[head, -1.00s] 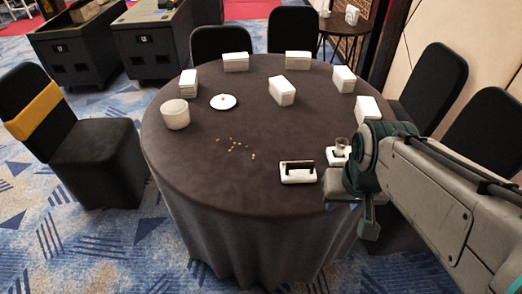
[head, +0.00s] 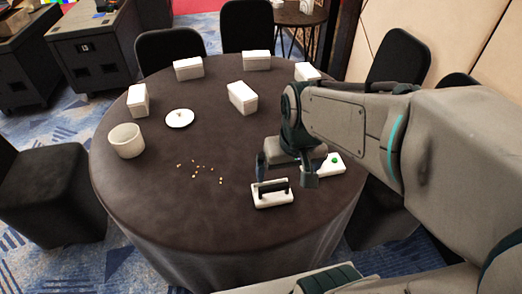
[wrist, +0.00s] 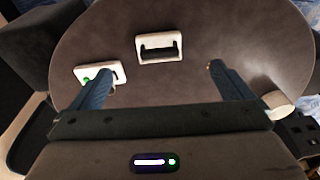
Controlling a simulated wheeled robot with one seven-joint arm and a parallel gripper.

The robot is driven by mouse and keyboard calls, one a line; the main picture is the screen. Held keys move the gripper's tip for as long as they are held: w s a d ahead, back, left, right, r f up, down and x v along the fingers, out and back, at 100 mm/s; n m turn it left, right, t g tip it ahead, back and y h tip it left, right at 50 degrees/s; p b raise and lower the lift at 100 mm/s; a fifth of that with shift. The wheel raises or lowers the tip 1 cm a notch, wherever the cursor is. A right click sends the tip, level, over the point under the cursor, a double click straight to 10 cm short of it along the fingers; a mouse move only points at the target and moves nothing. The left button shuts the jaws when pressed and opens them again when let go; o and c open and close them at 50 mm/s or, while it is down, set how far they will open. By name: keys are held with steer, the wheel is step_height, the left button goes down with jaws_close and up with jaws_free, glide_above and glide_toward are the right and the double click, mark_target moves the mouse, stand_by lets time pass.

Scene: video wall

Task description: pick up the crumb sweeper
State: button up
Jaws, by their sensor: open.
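The crumb sweeper (head: 271,198) is a white block with a black bar handle on top. It lies near the front edge of the round table (head: 150,185). In the wrist view the sweeper (wrist: 160,57) is at the upper middle, beyond the fingertips and between their lines. My gripper (head: 285,172) is open and empty, above and just behind the sweeper in the head view. In the wrist view both fingers of my gripper (wrist: 160,70) are apart, with only bare table between them. I cannot tell the exact height of the gap.
A white tray with a green spot (head: 331,164) sits close to the right of the sweeper. Crumbs (head: 200,170) lie to its left. A white bowl (head: 126,141), a white plate (head: 180,118) and several white boxes (head: 242,98) stand farther off.

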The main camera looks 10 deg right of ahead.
steer(key=g+p, duration=0.2)
steer(key=p, duration=0.1)
glide_above(273, 185)
step_height(273, 185, down, 6)
steer(key=f, duration=1.4)
steer(key=shift+w+d+f, duration=0.15)
steer(key=shift+w+f, duration=0.05)
steer(key=shift+w, duration=0.2)
steer(key=c, duration=0.9)
